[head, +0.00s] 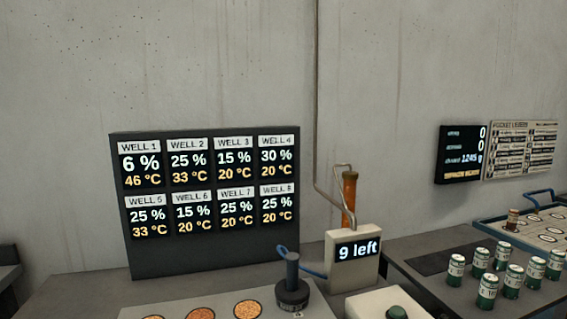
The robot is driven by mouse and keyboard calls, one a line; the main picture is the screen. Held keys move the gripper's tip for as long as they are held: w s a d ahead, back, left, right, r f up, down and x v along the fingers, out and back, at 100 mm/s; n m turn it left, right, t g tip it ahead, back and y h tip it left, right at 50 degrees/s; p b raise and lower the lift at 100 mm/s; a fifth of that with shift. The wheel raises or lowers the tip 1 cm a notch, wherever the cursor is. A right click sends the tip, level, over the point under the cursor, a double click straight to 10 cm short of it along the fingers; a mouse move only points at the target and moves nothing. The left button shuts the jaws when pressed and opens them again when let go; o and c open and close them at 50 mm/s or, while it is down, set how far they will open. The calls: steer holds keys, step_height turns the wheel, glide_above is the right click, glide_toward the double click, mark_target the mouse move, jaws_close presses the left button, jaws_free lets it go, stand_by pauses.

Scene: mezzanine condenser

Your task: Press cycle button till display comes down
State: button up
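A small pale box with a display (357,250) reading "9 left" stands upright on the bench. In front of it, at the bottom edge, is a white box (365,304) with a dark green round button (397,312), partly cut off by the frame. I cannot read a label on the button, so I cannot confirm that it is the cycle button. My gripper is not in view.
A dark board (213,203) shows percentages and temperatures for several wells. Several green cans (488,290) and a blue-edged tray (505,234) are at right, below a black screen (461,155).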

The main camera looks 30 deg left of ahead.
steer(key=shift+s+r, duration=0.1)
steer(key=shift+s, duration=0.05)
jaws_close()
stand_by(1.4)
